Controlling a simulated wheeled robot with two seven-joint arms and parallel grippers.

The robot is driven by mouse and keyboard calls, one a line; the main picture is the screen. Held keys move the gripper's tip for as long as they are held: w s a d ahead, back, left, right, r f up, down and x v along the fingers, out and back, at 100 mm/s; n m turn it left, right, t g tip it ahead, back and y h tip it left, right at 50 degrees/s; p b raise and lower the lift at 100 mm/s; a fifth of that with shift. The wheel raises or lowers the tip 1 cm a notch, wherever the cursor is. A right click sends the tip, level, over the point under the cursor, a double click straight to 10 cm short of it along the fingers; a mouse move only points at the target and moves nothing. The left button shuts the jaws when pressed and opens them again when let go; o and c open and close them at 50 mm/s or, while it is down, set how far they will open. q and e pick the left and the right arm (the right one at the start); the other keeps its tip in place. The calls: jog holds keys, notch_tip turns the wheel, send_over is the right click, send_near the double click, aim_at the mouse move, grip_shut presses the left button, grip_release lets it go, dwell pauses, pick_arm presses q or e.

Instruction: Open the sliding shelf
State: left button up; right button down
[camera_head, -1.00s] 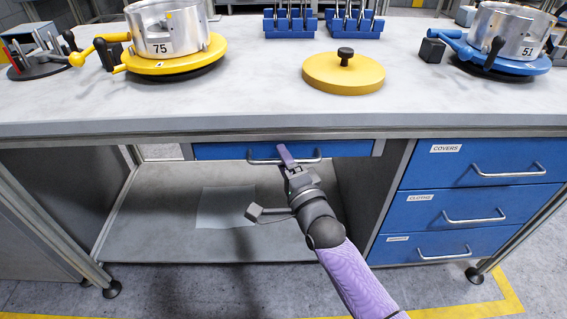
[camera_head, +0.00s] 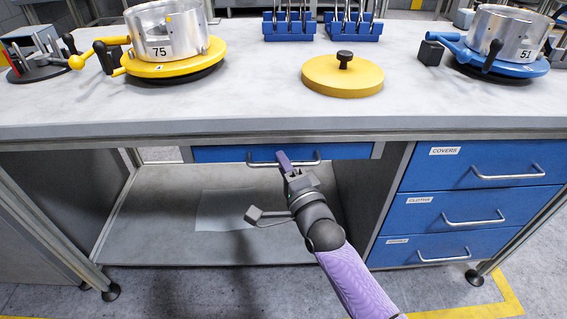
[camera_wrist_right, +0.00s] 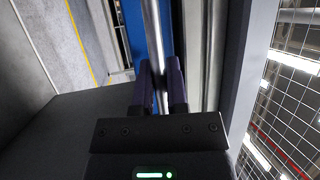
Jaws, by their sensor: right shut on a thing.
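The sliding shelf (camera_head: 222,154) is a blue drawer front under the middle of the workbench, with a metal bar handle (camera_head: 308,161) across it. It sits within its frame below the tabletop. My right gripper (camera_head: 283,160) comes up from the lower right and is shut on the handle near its middle. In the right wrist view, the handle (camera_wrist_right: 153,30) runs between the two dark fingers (camera_wrist_right: 160,85), with the blue front (camera_wrist_right: 133,30) behind it. My left gripper is not in view.
Blue drawers (camera_head: 459,206) stand right of the shelf. A lower grey shelf (camera_head: 150,225) lies below, with open room above it. On the worktop (camera_head: 250,105) are a yellow lid (camera_head: 330,82), a yellow fixture (camera_head: 190,65) and a blue fixture (camera_head: 515,68) with metal housings, and blue racks (camera_head: 290,32).

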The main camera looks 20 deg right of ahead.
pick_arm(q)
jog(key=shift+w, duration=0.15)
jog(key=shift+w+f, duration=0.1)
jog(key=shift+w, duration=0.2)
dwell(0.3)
